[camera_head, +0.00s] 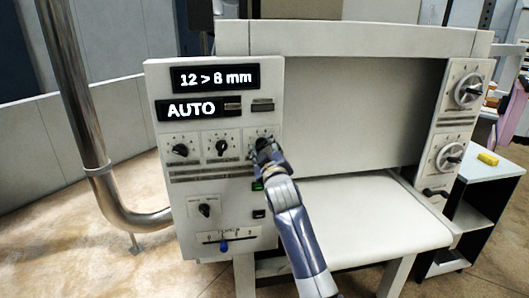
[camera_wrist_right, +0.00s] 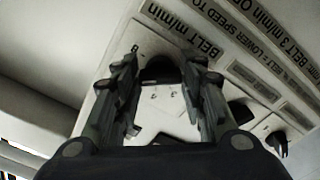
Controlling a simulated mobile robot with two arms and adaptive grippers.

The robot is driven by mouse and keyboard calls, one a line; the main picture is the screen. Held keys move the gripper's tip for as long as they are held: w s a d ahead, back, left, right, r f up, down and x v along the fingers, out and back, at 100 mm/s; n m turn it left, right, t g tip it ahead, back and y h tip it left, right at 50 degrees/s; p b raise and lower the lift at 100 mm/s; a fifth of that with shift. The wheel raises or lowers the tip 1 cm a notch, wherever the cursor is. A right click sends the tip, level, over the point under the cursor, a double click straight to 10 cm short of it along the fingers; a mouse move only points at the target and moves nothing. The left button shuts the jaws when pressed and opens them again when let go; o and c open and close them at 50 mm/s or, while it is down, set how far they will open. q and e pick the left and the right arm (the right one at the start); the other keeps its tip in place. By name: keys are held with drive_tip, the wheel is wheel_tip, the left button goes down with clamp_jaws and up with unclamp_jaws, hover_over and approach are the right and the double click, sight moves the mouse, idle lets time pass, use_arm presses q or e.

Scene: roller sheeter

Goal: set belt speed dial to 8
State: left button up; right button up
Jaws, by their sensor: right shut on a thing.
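The roller sheeter's pale control panel (camera_head: 160,85) stands left of centre in the head view. It has a row of three black dials: a left dial (camera_head: 180,150), a middle dial (camera_head: 222,147) and a right dial. My right gripper (camera_head: 264,148) is at the right dial and covers most of it. In the right wrist view the gripper (camera_wrist_right: 160,78) has its two fingers on either side of a black knob (camera_wrist_right: 160,68), shut on it. The label by this knob reads "BELT m/min". The knob's pointer and its setting are hidden or too dark to read. My left gripper is not in view.
Displays read "12 > 8 mm" (camera_head: 214,78) and "AUTO" (camera_head: 192,109). Lower down are another black knob (camera_head: 206,210) and a blue slider (camera_head: 224,246). Two handwheels (camera_head: 467,90) are on the right. A steel pipe (camera_head: 75,90) stands left; a white belt table (camera_head: 365,215) lies right of my arm.

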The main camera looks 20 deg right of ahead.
drive_tip(key=m, duration=0.8)
drive_tip(key=shift+a+f+m, duration=0.1)
drive_tip(key=shift+m, duration=0.6)
drive_tip(key=o, duration=1.1)
drive_tip(key=shift+c, duration=0.2)
wheel_tip(320, 180, up, 10)
drive_tip(key=shift+r, duration=0.1)
